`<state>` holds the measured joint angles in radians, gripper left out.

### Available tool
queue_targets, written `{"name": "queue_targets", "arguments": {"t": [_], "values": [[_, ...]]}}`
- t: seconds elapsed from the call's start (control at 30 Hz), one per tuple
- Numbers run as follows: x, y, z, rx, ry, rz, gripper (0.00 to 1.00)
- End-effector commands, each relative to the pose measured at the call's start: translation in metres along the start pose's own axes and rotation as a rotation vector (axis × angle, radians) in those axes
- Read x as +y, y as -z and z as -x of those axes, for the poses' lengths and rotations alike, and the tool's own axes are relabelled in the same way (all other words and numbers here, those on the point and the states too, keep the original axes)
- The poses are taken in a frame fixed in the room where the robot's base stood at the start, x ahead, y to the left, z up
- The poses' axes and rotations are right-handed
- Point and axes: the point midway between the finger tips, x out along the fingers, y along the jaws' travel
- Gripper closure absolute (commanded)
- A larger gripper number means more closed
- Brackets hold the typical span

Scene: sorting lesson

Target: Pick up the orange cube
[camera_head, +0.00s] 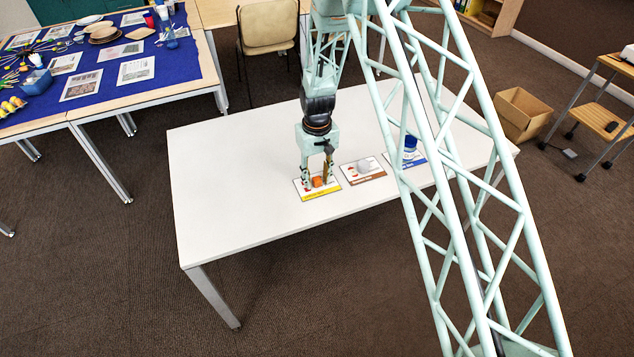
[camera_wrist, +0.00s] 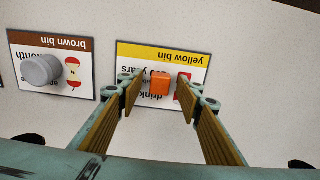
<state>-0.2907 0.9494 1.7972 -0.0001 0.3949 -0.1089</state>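The orange cube (camera_wrist: 160,86) sits on the yellow bin card (camera_wrist: 140,53) on the white table. In the head view the cube (camera_head: 317,182) shows small between my finger ends, with the yellow card (camera_head: 305,193) under it. My gripper (camera_wrist: 158,92) is open, pointing down, with its two wooden-faced fingers to the left and right of the cube. In the wrist view a gap shows between the cube and each finger. How high the fingertips are above the card I cannot tell.
A blue object (camera_head: 410,143) is on a blue card (camera_head: 416,159), partly behind my arm. The left of the white table (camera_head: 230,190) is clear.

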Motion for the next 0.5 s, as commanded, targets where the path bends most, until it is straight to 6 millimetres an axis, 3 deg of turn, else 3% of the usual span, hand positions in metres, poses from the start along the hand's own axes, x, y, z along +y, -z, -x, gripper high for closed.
{"name": "queue_targets", "arguments": {"t": [0.2,0.5], "values": [[-0.0001,-0.0001,0.0000,0.000,0.000,0.000,0.67],[0.0000,-0.0001,0.0001,0.000,0.000,0.000,0.90]]}}
